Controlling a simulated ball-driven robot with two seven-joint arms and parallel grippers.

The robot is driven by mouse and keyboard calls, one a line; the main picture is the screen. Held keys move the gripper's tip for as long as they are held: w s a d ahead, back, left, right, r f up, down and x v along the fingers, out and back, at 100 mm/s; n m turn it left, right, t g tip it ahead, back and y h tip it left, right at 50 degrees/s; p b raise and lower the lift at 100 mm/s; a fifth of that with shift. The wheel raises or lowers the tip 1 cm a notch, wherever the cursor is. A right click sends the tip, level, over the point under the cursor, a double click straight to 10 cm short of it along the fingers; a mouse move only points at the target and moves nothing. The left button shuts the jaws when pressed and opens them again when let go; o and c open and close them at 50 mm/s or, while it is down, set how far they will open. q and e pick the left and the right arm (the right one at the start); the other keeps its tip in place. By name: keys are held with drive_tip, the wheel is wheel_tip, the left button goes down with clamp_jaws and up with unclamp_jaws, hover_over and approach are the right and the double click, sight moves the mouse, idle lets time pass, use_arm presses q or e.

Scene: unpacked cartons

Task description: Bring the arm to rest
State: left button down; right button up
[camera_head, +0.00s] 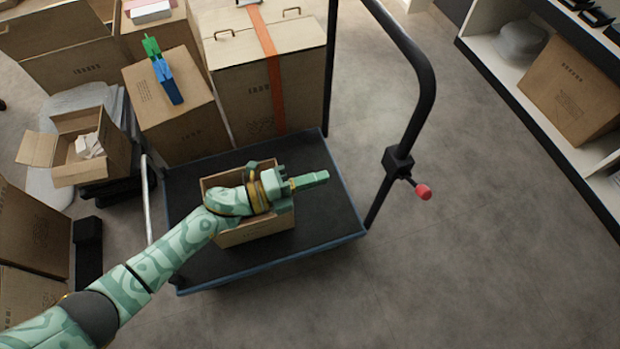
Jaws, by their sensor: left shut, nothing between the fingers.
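My left arm (170,255), green with a swirl pattern, reaches in from the lower left. My left gripper (318,179) is shut with nothing in it and points to the right. It is above the right part of an open carton (262,232) that stands on the cart's dark deck (325,215). The arm and gripper cover much of the carton's opening, so its contents are hidden. I cannot tell whether the arm touches the carton's rim. My right gripper is not in view.
The cart's black handle frame (428,95), with a red knob (423,192), rises right of the gripper. A tall carton with an orange strap (268,60) and a carton bearing clips (175,115) stand behind. Shelves (540,115) are at right. The floor (480,270) at lower right is clear.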

use_arm(q)
drive_tip(key=shift+s+a, duration=0.15)
drive_tip(key=shift+a, duration=0.3)
